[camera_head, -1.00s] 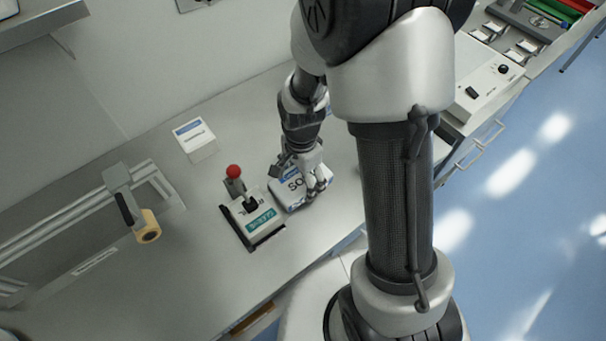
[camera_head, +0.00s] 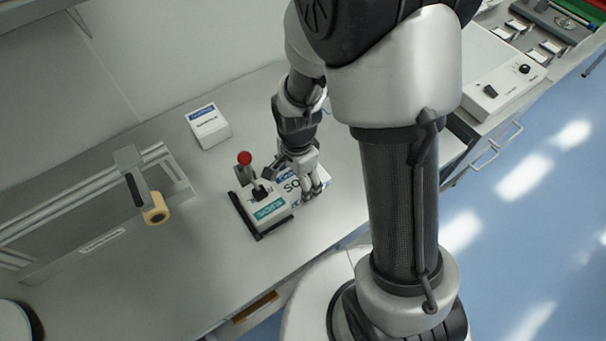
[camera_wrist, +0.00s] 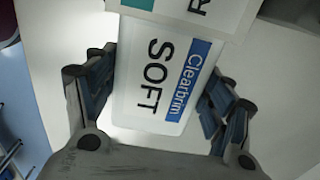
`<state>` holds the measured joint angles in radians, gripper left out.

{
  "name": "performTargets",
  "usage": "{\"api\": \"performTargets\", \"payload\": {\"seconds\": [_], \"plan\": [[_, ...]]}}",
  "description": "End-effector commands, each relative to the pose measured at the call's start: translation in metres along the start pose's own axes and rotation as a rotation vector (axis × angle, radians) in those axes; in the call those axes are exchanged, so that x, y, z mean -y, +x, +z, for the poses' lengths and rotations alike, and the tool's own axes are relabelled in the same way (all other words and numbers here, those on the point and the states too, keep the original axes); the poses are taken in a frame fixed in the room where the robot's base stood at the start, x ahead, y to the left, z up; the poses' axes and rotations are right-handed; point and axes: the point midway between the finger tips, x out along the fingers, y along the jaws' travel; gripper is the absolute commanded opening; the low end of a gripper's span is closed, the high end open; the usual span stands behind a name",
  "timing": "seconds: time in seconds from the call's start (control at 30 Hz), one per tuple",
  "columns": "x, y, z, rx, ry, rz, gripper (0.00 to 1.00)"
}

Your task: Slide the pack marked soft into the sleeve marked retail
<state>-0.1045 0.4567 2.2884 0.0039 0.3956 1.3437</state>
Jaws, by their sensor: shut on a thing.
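The pack marked SOFT (camera_wrist: 152,110) is white with a blue Clearbrim band. My gripper (camera_wrist: 160,90) has a finger along each side of it and is shut on it. In the head view the pack (camera_head: 291,185) lies low over the bench, partly hidden by my gripper (camera_head: 306,180). The sleeve (camera_head: 265,205), white with a teal label, sits in a dark holder (camera_head: 247,219). In the wrist view the sleeve's near edge (camera_wrist: 228,14) covers the pack's far end, which appears inside the mouth; how deep is hidden.
A red-knobbed lever (camera_head: 244,158) stands behind the sleeve. A white box with a blue band (camera_head: 209,127) stands farther back. A rail machine with a yellow roll (camera_head: 156,208) is at left. A white control box (camera_head: 503,80) is at right. The front bench is clear.

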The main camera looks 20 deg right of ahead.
Motion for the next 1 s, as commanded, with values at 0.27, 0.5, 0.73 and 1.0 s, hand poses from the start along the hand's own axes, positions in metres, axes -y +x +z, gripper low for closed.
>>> {"api": "performTargets", "payload": {"seconds": [0.27,0.5,0.73,1.0], "plan": [[0.001,0.0,0.014,0.0,-0.001,-0.001,0.41],[0.0,0.0,0.022,0.0,-0.001,-0.001,0.41],[0.0,0.0,0.024,0.0,0.001,-0.001,0.41],[0.0,0.0,0.024,0.0,0.001,-0.001,0.79]]}}
